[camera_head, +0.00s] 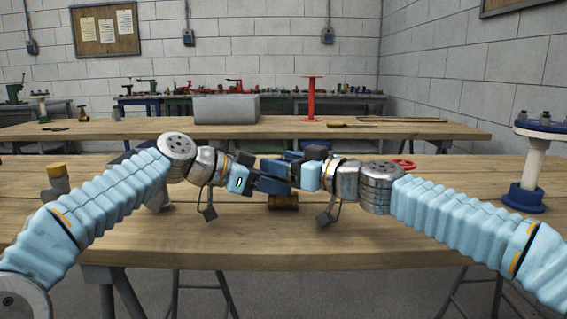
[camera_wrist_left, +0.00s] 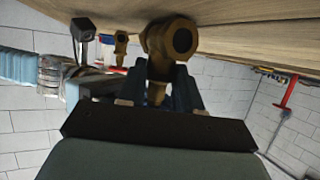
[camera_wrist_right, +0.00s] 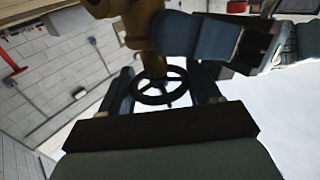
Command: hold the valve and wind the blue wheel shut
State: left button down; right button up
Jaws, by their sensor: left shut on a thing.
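A brass valve (camera_head: 283,201) is held above the near workbench; the grippers hide much of it in the head view. My left gripper (camera_head: 272,178) is shut on the valve body, which shows between its fingers in the left wrist view (camera_wrist_left: 158,70). In the right wrist view, the left fingers lie across the brass body (camera_wrist_right: 140,25). The handwheel (camera_wrist_right: 160,88) looks dark there, so its blue is hard to tell. My right gripper (camera_wrist_right: 163,92) is open, with one finger on each side of the wheel. I cannot tell whether they touch the rim.
A brass-capped grey fitting (camera_head: 58,177) stands at the left of the near bench (camera_head: 220,225). A white and blue flanged pipe (camera_head: 533,165) stands at the right. A red handwheel (camera_head: 403,163) lies behind my right arm. The bench front is clear.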

jog(key=shift+c, duration=0.9)
jog(key=shift+m+t+h, duration=0.4)
jog(key=shift+a+m+t+h, duration=0.15)
jog(key=shift+m+t+h, duration=0.7)
jog(key=shift+h, duration=0.2)
jog(key=shift+a+m+t+h, duration=0.15)
jog(key=shift+m+t+h, duration=0.65)
jog(key=shift+h, duration=0.25)
jog(key=shift+d+m+t+h, duration=0.2)
jog(key=shift+m+t+h, duration=0.35)
jog(key=shift+m+h, duration=0.45)
jog(key=shift+d+h, duration=0.1)
jog(key=shift+h, duration=0.3)
jog(key=o, duration=0.8)
